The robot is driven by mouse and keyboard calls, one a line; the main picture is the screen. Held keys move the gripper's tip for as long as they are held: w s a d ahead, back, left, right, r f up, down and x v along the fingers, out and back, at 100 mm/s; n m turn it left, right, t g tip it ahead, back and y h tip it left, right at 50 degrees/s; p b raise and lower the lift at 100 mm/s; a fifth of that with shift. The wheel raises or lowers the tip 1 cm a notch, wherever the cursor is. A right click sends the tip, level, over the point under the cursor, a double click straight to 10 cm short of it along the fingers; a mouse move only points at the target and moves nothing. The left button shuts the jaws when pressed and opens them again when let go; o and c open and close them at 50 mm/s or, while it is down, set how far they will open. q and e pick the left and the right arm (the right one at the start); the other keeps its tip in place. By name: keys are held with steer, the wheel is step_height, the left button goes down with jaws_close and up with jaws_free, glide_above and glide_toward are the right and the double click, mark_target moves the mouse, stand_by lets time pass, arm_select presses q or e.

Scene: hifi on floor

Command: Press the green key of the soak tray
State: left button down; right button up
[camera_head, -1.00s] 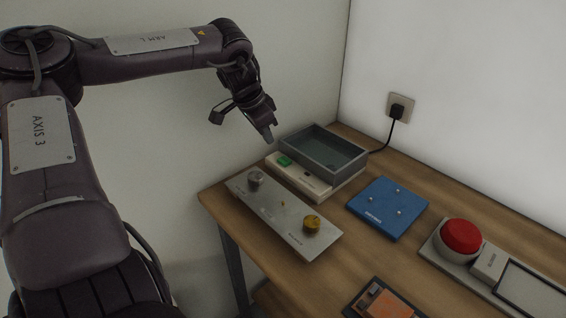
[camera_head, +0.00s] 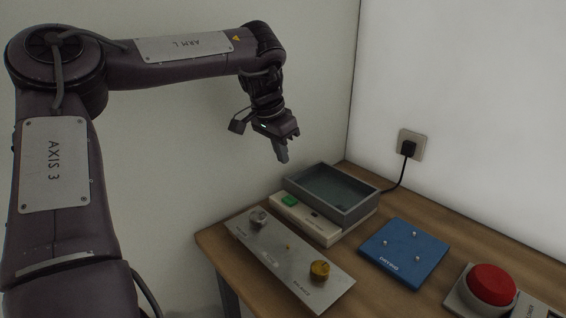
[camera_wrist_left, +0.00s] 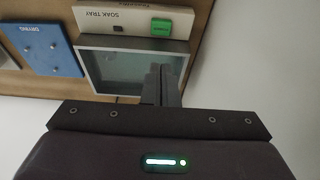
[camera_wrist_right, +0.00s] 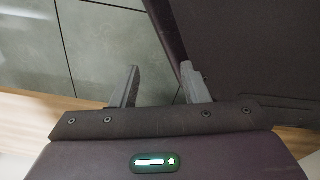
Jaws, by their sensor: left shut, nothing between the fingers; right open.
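The soak tray (camera_head: 375,203) is a grey open box with a pale front panel at the back left of the wooden table. Its green key (camera_head: 289,201) is at the left end of that panel, beside a small dark window. In the left wrist view the green key (camera_wrist_left: 161,27) shows above the box, on the panel (camera_wrist_left: 110,20) lettered SOAK TRAY. My left gripper (camera_head: 282,158) is shut and empty, pointing down in the air above the key and the tray, touching neither. In the right wrist view my right gripper (camera_wrist_right: 160,85) is open and empty.
A wall socket (camera_head: 411,145) holds a plug and cord.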

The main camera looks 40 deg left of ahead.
mark_target(291, 199)
arm_select(q)
steer(key=x, duration=0.7)
steer(key=s+x, duration=0.1)
steer(key=x, duration=0.3)
steer(key=shift+f+p, duration=0.15)
steer(key=shift+p, duration=0.25)
steer(key=shift+f, duration=0.5)
arm_select(e)
steer(key=shift+s+d, duration=0.2)
steer(key=shift+s, duration=0.8)
